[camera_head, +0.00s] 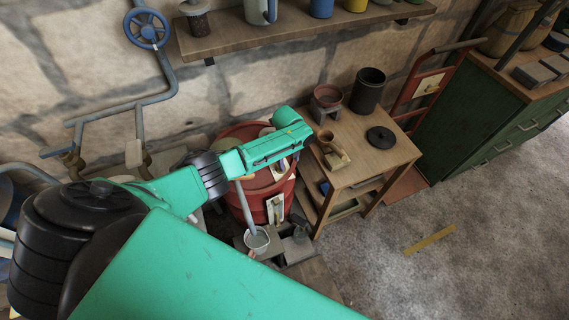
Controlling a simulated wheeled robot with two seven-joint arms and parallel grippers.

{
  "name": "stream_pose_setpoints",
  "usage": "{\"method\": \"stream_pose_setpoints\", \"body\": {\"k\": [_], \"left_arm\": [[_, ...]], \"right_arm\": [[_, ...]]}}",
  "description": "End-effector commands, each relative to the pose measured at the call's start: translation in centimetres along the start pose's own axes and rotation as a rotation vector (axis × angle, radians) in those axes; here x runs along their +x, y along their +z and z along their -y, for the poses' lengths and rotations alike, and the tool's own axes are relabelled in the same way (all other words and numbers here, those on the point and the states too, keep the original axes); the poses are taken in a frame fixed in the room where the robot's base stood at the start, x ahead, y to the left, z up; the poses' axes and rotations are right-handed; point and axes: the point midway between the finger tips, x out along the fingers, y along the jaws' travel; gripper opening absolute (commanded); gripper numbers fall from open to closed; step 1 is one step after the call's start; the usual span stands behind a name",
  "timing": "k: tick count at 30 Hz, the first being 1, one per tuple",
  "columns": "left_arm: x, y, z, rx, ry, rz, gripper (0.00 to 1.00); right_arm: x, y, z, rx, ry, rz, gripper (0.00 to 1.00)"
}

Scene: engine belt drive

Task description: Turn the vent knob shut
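I cannot make out a separate vent knob in this view. A red drum (240,204) stands on the floor against the stone wall. My green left arm reaches in from the left and passes over the drum, hiding much of its top. The end of this arm, with my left gripper (286,120), is above the drum's right side, close to the small wooden table. Its fingers are not clear, so I cannot tell whether they are open or shut. My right gripper is not in view.
A blue handwheel (146,28) sits on wall pipes at the upper left. A wooden table (370,150) right of the drum holds a black canister (368,92) and a black lid (381,138). The floor at right is mostly clear.

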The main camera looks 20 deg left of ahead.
Motion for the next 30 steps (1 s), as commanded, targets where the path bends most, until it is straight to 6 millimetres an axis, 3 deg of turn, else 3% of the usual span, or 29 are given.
{"method": "stream_pose_setpoints", "body": {"k": [11,14,27,30], "left_arm": [[-0.6,0.2,-0.3,0.0,0.007,0.002,0.68],[-2.2,0.2,-0.4,0.002,0.007,0.003,0.68],[-12.8,-0.2,-0.3,0.014,-0.005,0.007,0.68],[-14.3,-0.3,-0.2,0.015,-0.009,0.006,0.68]], "right_arm": [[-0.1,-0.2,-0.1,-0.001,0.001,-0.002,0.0],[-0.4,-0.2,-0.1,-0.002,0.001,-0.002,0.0],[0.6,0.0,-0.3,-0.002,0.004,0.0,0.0],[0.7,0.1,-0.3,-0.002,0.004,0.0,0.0]]}}
